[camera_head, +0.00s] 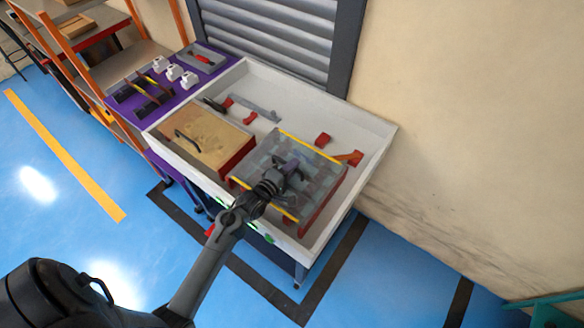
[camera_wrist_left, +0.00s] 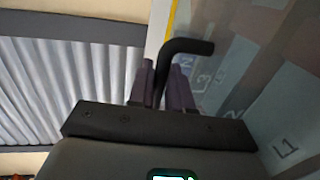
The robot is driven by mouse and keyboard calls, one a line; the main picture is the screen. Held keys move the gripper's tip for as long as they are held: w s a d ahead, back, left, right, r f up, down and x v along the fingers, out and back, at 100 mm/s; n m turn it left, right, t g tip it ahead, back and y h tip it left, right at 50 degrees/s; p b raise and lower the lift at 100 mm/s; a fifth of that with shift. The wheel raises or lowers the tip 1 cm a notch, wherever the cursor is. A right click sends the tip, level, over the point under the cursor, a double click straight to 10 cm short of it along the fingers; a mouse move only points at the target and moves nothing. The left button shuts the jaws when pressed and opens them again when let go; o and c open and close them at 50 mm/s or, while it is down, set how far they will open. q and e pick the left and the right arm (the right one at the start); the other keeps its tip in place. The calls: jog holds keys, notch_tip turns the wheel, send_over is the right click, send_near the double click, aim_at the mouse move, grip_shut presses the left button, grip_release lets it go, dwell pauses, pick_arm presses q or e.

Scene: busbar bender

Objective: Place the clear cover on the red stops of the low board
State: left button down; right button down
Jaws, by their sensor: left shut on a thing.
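The clear cover (camera_head: 322,172), a see-through panel with yellow edge strips, is over the right half of the white walled tray. My left gripper (camera_head: 287,170) is above its middle. In the left wrist view my gripper's purple fingers (camera_wrist_left: 165,88) are shut on the cover's black bent handle (camera_wrist_left: 190,47). The low board's stops under the cover are mostly hidden. I cannot tell whether the cover touches them. My right gripper is out of view.
A wooden panel (camera_head: 212,143) with a black handle lies in the tray's left part. A purple bench (camera_head: 150,95) at the left holds white blocks and tools. A grey shutter (camera_head: 285,35) stands behind.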

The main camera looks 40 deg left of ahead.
pick_arm(q)
jog(key=shift+f, duration=0.1)
jog(key=c, duration=1)
grip_release()
jog(key=shift+c, duration=0.2)
